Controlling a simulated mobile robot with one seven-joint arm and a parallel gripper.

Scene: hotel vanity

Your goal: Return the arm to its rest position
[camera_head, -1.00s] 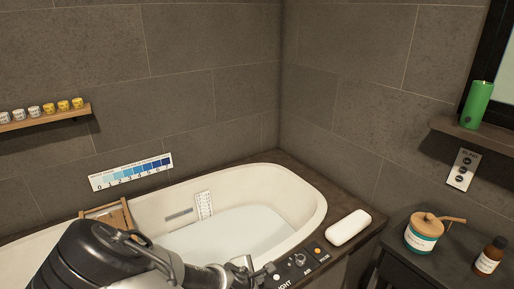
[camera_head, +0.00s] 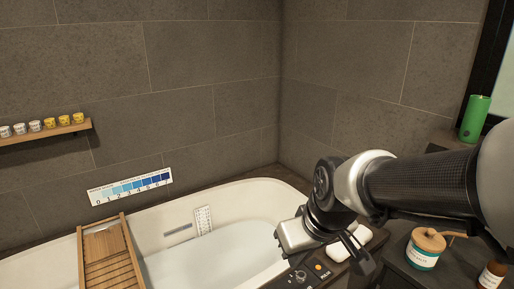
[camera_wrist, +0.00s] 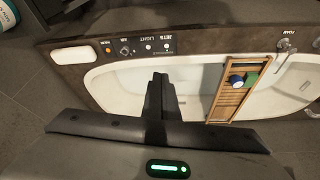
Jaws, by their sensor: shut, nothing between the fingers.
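My gripper (camera_head: 358,256) is at the lower right of the head view, over the tub's right rim beside the control panel. In the wrist view my gripper (camera_wrist: 160,84) has its two dark fingers together, with nothing between them, above the bathtub. My arm reaches in from the right edge of the head view and hides part of the right wall, the ledge and the white bar.
The bathtub (camera_head: 262,187) holds water, with a wooden tray (camera_head: 103,250) across its left part. The control panel (camera_head: 300,277) and white bar (camera_head: 340,250) are near my gripper. A jar (camera_head: 424,256) and bottle (camera_head: 491,276) stand right; a green candle (camera_head: 475,118) stands higher.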

